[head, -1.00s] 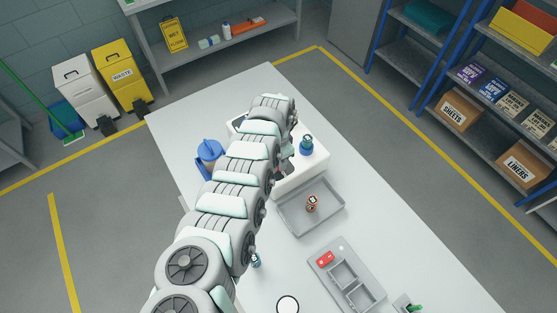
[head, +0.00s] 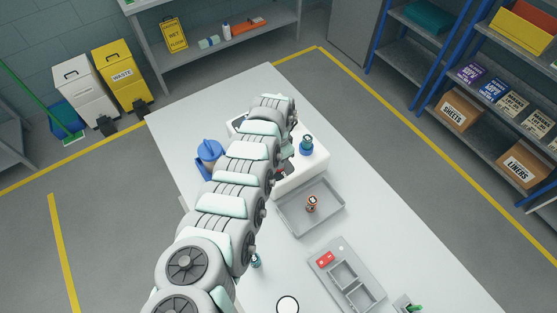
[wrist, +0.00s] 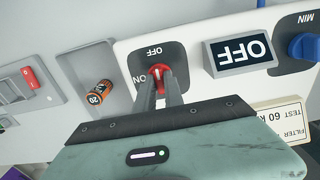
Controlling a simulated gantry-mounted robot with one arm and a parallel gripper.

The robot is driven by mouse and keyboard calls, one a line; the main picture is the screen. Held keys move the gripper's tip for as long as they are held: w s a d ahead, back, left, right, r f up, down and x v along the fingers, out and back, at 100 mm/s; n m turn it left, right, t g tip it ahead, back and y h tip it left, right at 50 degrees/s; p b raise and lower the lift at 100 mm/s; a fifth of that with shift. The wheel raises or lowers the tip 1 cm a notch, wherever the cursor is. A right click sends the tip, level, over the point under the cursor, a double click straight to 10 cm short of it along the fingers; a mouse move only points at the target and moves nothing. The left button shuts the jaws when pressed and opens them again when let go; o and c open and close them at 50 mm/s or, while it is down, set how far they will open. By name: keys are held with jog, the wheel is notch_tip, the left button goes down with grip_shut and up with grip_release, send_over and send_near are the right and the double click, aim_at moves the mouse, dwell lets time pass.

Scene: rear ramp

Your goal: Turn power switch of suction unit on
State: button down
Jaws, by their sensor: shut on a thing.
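The suction unit (head: 302,178) is a white box on the table in the head view, partly hidden behind my arm. In the wrist view its front panel (wrist: 195,82) appears upside down. A red rotary power switch (wrist: 160,71) sits on a dark plate marked OFF and ON. My gripper (wrist: 160,84) is shut on the red switch, with one finger on each side. The fingers hide part of the switch, so its exact angle is hard to tell. A display (wrist: 240,53) beside it reads OFF.
A blue MIN knob (wrist: 303,46) is on the same panel. A grey tray (head: 325,218) holding an orange-and-black cylinder (wrist: 100,92) lies close to the panel. A blue-lidded container (head: 210,150) stands left of my arm.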

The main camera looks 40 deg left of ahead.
jog(key=shift+n, duration=0.3)
jog(key=n, duration=0.2)
jog(key=shift+n+p, duration=0.3)
jog(key=shift+p, duration=0.1)
jog(key=n+b, duration=0.3)
jog(key=n, duration=0.2)
jog(key=shift+f, duration=0.2)
jog(key=n+b, duration=0.3)
jog(key=n, duration=0.2)
jog(key=n+b, duration=0.1)
jog(key=n, duration=0.3)
jog(key=shift+r+n, duration=0.1)
jog(key=shift+n, duration=0.2)
jog(key=c, duration=1.5)
grip_release()
jog(key=shift+o, duration=0.3)
jog(key=shift+r, duration=0.1)
